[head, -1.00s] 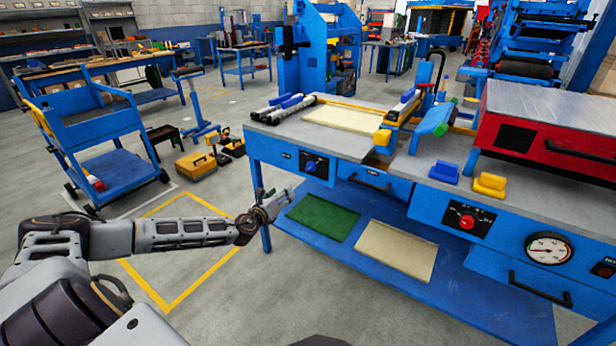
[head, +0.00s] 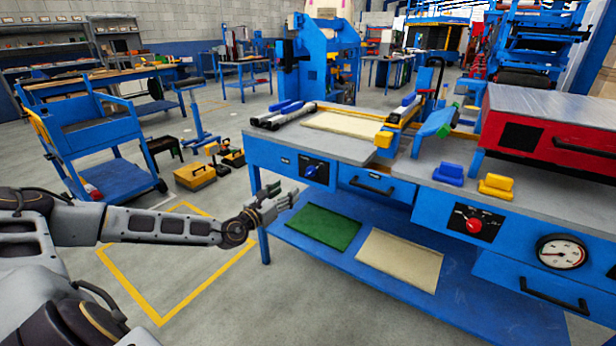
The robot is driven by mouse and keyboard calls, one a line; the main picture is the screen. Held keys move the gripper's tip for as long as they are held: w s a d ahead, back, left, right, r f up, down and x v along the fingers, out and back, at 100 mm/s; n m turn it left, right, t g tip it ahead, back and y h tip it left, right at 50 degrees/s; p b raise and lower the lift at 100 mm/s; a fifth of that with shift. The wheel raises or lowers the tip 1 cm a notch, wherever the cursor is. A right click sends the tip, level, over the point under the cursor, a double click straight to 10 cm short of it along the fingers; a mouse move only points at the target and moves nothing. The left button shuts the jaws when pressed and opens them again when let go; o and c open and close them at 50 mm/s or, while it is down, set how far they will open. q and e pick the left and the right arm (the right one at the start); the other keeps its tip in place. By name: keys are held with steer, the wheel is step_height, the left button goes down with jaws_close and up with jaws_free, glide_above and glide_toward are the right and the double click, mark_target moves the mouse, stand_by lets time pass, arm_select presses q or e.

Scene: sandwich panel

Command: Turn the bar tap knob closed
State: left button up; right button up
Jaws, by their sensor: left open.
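A blue knob (head: 311,172) sits on a small black panel on the front of the blue workbench, left of a drawer. A red knob (head: 473,225) sits on another black panel further right on the same front. The labels are too small to read, so I cannot tell which is the bar tap knob. My left gripper (head: 285,199) is open and empty, below and left of the blue knob and apart from it. My right gripper is not in view.
The workbench's grey top (head: 337,149) overhangs the knobs. A lower blue shelf (head: 352,236) carries a green sheet (head: 317,227) and a cream sheet (head: 399,259). A gauge (head: 561,253) is on the right.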

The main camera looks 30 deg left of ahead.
arm_select(q)
steer(key=shift+w, duration=0.2)
glide_toward(308, 175)
steer(key=w, duration=0.2)
steer(key=shift+w+b, duration=0.7)
steer(key=shift+w, duration=1.3)
steer(key=shift+w+d, duration=0.15)
steer(key=shift+w, duration=1.9)
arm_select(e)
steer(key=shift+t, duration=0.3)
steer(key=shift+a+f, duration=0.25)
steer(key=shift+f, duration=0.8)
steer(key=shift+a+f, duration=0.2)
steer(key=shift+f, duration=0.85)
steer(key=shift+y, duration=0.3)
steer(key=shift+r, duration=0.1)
arm_select(q)
steer(key=c, duration=1)
steer(key=shift+c, duration=0.2)
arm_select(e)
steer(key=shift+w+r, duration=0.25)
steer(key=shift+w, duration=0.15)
